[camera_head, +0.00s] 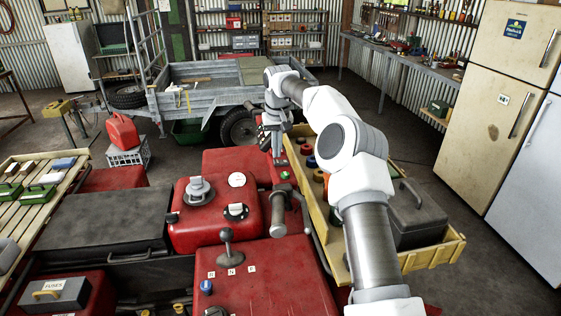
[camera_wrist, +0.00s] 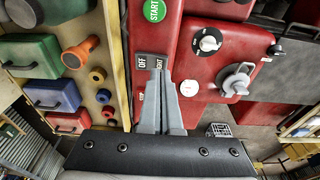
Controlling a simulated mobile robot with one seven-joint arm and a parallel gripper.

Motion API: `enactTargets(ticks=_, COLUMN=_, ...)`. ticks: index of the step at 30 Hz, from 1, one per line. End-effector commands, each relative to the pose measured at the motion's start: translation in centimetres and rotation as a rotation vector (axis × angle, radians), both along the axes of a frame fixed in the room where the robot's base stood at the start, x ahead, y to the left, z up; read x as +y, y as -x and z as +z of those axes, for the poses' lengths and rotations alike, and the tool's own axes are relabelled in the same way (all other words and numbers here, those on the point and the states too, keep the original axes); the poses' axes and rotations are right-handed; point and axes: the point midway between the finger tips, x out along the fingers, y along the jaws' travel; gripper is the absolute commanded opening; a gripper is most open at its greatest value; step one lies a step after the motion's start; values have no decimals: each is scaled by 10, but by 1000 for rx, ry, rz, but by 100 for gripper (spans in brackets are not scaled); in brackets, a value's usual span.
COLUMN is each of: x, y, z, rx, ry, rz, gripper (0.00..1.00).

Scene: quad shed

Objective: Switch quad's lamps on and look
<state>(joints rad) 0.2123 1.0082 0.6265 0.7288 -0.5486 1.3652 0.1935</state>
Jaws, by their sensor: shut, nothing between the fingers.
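The red quad (camera_head: 190,235) fills the lower middle of the head view. My gripper (camera_head: 278,158) is shut and empty above its front panel, close to a green button (camera_head: 285,175). In the wrist view my gripper (camera_wrist: 161,72) points at a dark switch (camera_wrist: 142,62) on the red panel (camera_wrist: 185,25). Its left part reads OFF; the fingertips cover its middle, and letters ending in GHT show at the right. I cannot tell whether the tips touch it. A green START button (camera_wrist: 155,10) lies just beyond. The quad's lamps are not clearly visible.
A black-and-white dial (camera_wrist: 208,42) and a grey cap (camera_wrist: 237,80) sit right of the switch. A lever (camera_head: 228,240) stands on the quad. A yellow tray (camera_head: 440,256) with a grey toolbox (camera_head: 418,215) lies alongside. A trailer (camera_head: 195,98) stands behind.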

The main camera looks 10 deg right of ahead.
Motion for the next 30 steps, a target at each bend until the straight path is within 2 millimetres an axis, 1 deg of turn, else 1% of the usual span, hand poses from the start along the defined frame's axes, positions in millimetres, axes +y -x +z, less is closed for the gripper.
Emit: enactTargets(ticks=30, x=0, y=0, z=-16, rx=0, ry=1, rz=0, gripper=0)
